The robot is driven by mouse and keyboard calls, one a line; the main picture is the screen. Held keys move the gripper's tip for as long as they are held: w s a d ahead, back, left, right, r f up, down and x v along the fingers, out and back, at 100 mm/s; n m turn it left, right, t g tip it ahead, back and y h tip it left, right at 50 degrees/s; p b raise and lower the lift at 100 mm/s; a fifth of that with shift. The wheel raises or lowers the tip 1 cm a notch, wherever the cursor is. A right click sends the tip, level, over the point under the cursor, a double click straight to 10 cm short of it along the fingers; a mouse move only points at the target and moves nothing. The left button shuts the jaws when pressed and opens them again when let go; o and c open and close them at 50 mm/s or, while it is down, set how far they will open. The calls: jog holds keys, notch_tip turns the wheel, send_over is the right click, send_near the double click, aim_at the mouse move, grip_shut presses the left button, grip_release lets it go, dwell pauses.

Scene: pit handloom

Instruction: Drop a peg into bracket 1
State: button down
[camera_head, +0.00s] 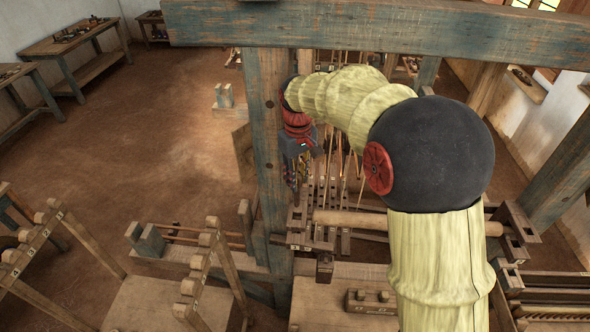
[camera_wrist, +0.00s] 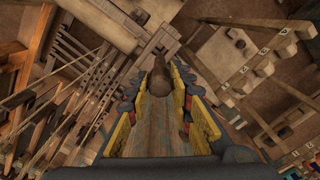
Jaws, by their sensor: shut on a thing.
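My gripper (camera_head: 297,178) hangs pointing down beside the weathered blue post, left of the loom's cords. In the wrist view, its yellow-lined fingers (camera_wrist: 170,105) are shut on a brown wooden peg (camera_wrist: 160,77), whose rounded end shows between the fingertips. The peg is not clear in the head view. Slotted wooden fittings (camera_head: 297,216) sit below my gripper by the left end of the round beam. I cannot tell which bracket is bracket 1; no label on these fittings is readable. The gripper appears above and apart from them.
The blue post (camera_head: 266,130) stands close left of my gripper, and a crossbeam (camera_head: 400,28) spans above. The round beam (camera_head: 405,221) and taut cords lie right. Numbered peg racks (camera_head: 205,262) stand lower left. Open floor lies left.

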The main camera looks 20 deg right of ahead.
aim_at(297, 206)
jog(key=shift+w+f+b, duration=0.2)
jog(key=shift+f+b, duration=0.1)
jog(key=shift+f, duration=0.35)
jog(key=shift+s+f+b, duration=0.1)
jog(key=shift+f+b, duration=0.35)
jog(key=shift+f, duration=0.3)
jog(key=shift+f+b, duration=3.35)
jog(key=shift+f, duration=2.5)
jog(key=c, duration=1.5)
grip_release()
notch_tip(297, 206, up, 12)
jog(key=shift+f, duration=0.1)
